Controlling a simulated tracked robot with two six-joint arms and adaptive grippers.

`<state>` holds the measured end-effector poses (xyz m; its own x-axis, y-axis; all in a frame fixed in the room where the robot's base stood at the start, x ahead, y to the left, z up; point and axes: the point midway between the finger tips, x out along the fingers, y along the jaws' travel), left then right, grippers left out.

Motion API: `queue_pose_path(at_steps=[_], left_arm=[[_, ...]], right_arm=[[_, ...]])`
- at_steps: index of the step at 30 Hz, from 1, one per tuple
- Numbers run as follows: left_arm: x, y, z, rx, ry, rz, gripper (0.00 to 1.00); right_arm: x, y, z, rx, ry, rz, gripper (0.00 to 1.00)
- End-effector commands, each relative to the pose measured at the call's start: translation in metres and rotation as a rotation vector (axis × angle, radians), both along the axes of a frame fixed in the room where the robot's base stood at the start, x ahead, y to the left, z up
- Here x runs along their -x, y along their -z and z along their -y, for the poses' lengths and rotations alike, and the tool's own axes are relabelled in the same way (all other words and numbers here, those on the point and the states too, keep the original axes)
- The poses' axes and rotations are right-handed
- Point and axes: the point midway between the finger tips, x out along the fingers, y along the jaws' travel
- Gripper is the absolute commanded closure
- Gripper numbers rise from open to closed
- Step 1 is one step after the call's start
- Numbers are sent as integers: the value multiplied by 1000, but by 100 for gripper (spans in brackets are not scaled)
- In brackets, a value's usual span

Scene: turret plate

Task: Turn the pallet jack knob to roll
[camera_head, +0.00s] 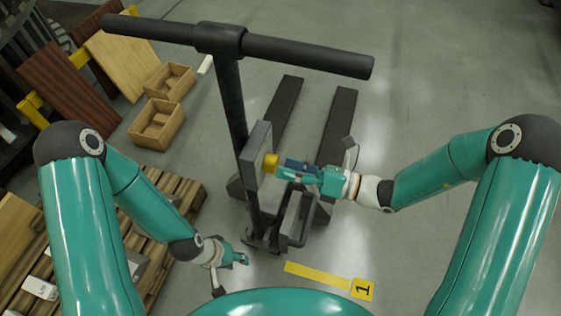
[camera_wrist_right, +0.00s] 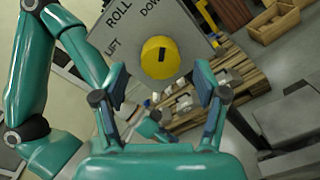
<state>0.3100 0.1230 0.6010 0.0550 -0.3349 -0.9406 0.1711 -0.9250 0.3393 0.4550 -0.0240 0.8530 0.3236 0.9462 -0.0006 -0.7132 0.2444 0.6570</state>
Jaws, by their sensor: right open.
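The yellow knob (camera_head: 271,163) sits on the grey control plate (camera_head: 256,155) on the pallet jack's (camera_head: 232,100) upright post. In the right wrist view the round knob (camera_wrist_right: 165,58) has a short dark mark on its face. The plate (camera_wrist_right: 120,32) there reads ROLL, LIFT and a partly cut-off DOWN. I cannot tell which word the mark indicates. My right gripper (camera_head: 283,166) is close in front of the knob. In the wrist view its fingers (camera_wrist_right: 161,75) are apart, one on each side of the knob, with no clear contact. My left gripper (camera_head: 241,259) hangs low, away from the jack; its fingers are too small to judge.
The jack's black handle bar (camera_head: 300,55) spans above the plate. Wooden crates (camera_head: 157,124) and a wooden pallet (camera_head: 175,190) stand to the left. A yellow floor strip (camera_head: 317,276) lies in front. The floor at the right is clear.

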Motion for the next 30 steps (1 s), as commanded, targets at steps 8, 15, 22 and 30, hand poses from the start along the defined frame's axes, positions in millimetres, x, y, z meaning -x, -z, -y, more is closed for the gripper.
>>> queue_pose_path(at_steps=[8, 15, 22, 30], left_arm=[[0, -3, 0, 0, 0, 0, 60], [0, -3, 0, 0, 0, 0, 60], [0, -3, 0, 0, 0, 0, 60], [0, -2, 0, 0, 0, 0, 60]], right_arm=[[-9, 0, -26, 0, -2, 2, 28], [-10, 0, -28, 0, 0, 1, 28], [-10, 0, -28, 0, -1, 1, 53], [-10, 0, -22, 0, 0, 1, 88]])
